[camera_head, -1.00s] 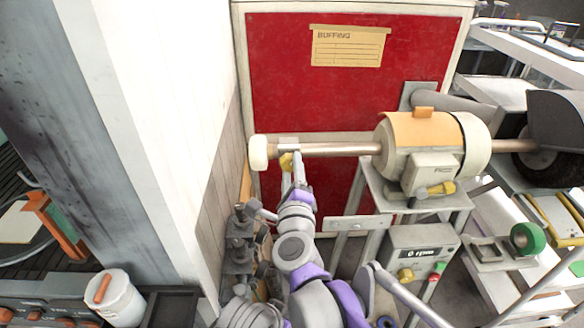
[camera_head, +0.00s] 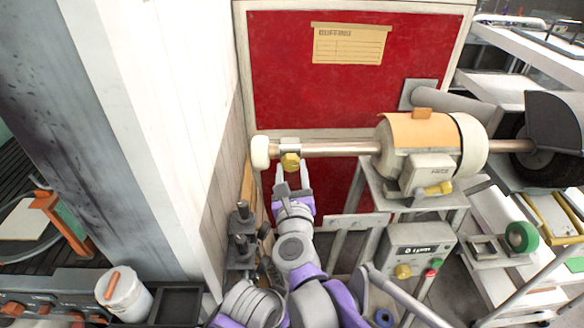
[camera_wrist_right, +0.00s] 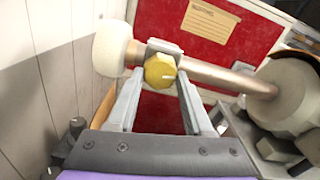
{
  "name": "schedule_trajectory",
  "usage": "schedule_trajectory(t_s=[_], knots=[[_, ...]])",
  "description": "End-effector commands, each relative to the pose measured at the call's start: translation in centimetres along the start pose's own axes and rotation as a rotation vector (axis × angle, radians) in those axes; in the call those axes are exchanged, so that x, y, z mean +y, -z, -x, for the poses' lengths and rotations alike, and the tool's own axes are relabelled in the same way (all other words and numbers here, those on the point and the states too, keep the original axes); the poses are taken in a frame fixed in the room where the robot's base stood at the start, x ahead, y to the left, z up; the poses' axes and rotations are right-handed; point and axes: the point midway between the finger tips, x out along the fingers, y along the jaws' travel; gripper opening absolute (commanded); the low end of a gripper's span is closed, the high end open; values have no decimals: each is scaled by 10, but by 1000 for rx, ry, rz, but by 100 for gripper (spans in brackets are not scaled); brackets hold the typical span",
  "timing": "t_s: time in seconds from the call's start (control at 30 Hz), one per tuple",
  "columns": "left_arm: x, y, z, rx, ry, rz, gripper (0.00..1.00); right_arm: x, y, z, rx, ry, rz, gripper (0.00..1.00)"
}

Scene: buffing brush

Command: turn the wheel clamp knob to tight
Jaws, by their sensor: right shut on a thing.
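The yellow wheel clamp knob (camera_head: 290,162) sits on a grey clamp block (camera_head: 289,143) on the shaft, just right of the white wheel (camera_head: 260,153). My right gripper (camera_head: 292,176) reaches up from below, with a finger at each side of the knob. In the right wrist view the knob (camera_wrist_right: 160,70) lies between the fingertips of the right gripper (camera_wrist_right: 160,80), which is shut on it. A short pale mark on the knob's face points to the right in that view. My left gripper is not in view.
The motor (camera_head: 420,147) stands right of the clamp, with a control box (camera_head: 419,252) below it. A red panel (camera_head: 300,75) rises behind the shaft. A white wall (camera_head: 140,120) is close on the left. Dark fittings (camera_head: 242,235) stand beside my forearm.

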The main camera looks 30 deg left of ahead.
Motion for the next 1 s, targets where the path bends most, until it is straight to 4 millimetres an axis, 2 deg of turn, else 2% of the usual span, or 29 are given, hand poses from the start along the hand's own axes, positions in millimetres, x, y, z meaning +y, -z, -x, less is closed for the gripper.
schedule_trajectory(t_s=[0.4,0.93,0.97,1.0], knots=[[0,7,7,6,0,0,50,1,0,0,0,0,-183,0],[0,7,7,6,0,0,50,1,0,0,0,0,-208,0],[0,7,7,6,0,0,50,1,0,0,0,0,-208,53],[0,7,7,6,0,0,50,1,0,0,0,0,-208,60]])
